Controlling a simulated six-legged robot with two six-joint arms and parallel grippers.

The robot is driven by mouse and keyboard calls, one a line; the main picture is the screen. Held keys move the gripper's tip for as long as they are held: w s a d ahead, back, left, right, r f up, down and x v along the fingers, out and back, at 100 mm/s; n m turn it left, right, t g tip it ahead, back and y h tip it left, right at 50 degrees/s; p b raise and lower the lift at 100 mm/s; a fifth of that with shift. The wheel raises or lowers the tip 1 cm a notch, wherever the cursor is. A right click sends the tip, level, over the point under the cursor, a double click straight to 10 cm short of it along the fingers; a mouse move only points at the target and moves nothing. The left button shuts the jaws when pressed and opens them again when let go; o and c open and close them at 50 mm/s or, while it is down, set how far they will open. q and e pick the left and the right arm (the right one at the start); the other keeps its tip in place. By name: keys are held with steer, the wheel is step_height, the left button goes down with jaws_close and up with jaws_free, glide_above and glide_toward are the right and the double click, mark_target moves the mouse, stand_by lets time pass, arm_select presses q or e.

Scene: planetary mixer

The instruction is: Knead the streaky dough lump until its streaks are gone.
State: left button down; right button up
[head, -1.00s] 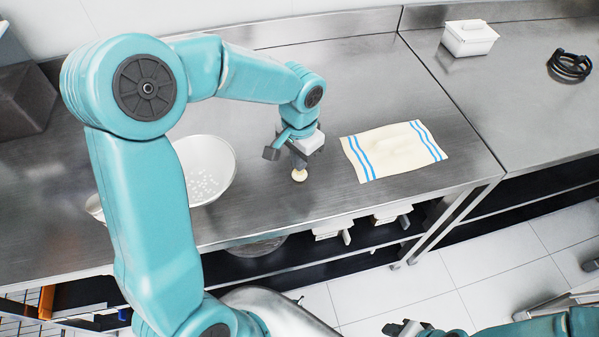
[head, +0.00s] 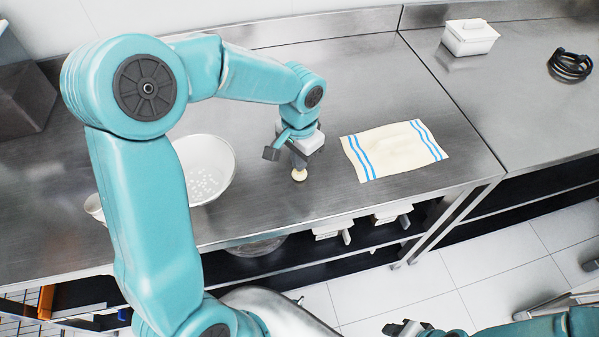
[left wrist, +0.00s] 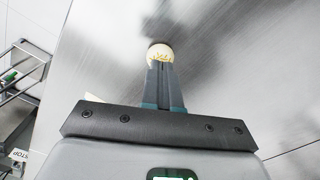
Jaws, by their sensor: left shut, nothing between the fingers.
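The dough lump (head: 299,175) is small, round and cream-coloured, and sits on the steel worktop. In the left wrist view the lump (left wrist: 160,53) shows yellow streaks on the side facing the camera. My left gripper (head: 299,164) points down at the lump, its fingers shut with nothing between them. In the left wrist view its fingertips (left wrist: 160,67) meet the lump's near edge and seem to touch it; they hide part of it. My right gripper (head: 405,328) is partly in view at the bottom of the head view, dark and away from the worktop.
A white bowl (head: 222,172) with small pale bits inside stands left of the lump, partly behind my left arm. A cream cloth with blue stripes (head: 395,150) lies to the right. A white lidded box (head: 469,40) and black coils (head: 570,65) stand farther back. The worktop's front edge is close.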

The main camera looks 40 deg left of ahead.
arm_select(q)
steer(key=shift+f+b, duration=0.7)
steer(key=shift+f, duration=0.15)
stand_by(0.9)
steer(key=shift+r, duration=0.1)
steer(key=shift+r+p, duration=0.45)
steer(key=shift+r, duration=0.35)
steer(key=shift+f, duration=0.1)
steer(key=shift+f, duration=0.3)
steer(key=shift+f+b, duration=0.25)
steer(key=shift+b, duration=0.05)
steer(key=shift+f, duration=0.15)
